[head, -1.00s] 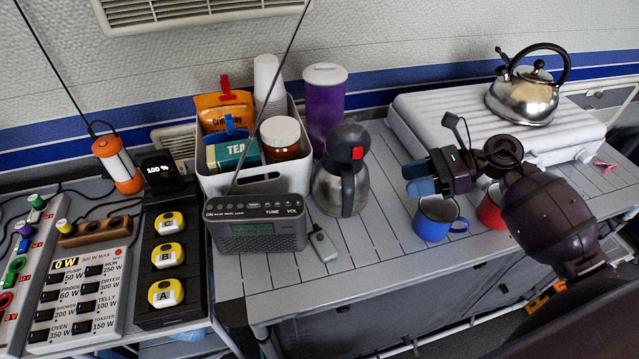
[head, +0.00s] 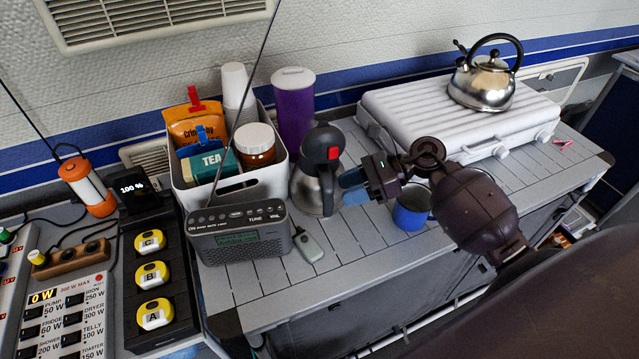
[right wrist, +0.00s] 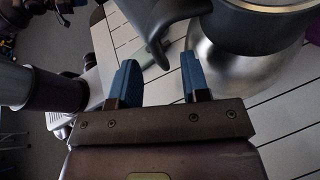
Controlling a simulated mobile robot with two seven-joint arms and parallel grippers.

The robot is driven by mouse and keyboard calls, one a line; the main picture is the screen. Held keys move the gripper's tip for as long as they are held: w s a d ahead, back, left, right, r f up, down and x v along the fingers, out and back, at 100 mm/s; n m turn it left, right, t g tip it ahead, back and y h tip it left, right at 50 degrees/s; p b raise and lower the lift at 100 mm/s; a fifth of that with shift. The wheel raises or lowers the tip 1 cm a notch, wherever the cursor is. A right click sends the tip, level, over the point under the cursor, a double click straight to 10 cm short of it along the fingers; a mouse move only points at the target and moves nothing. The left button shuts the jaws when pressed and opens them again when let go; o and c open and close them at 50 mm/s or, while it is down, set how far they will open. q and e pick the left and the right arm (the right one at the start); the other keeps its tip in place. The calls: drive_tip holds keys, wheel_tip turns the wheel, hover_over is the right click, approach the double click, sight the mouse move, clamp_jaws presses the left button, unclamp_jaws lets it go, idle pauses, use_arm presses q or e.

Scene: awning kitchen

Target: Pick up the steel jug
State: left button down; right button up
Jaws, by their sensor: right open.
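The steel jug (head: 305,188) stands upright on the slatted table, with a black lid, a red button and a dark handle on its right side. My right gripper (head: 353,187) is open and empty, its blue fingers close to the right of the handle. In the right wrist view the jug's steel body (right wrist: 222,72) fills the upper right, and its dark handle (right wrist: 155,32) lies just ahead of the gap between the open fingers (right wrist: 158,80). I cannot tell whether a finger touches the jug. My left gripper is not in view.
A blue mug (head: 408,217) stands below my right wrist. A grey radio (head: 240,237) and a white bin (head: 277,182) of groceries are left of the jug. A purple tumbler (head: 293,110) stands behind it. A kettle (head: 482,88) sits on the white stove (head: 440,115).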

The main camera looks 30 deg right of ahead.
sight(332, 204)
drive_tip(key=x, duration=0.4)
drive_tip(key=shift+s+a+f+p, duration=0.2)
drive_tip(key=shift+a+p, duration=0.1)
drive_tip(key=shift+c, duration=0.2)
clamp_jaws()
drive_tip(key=shift+r, duration=0.1)
idle(0.8)
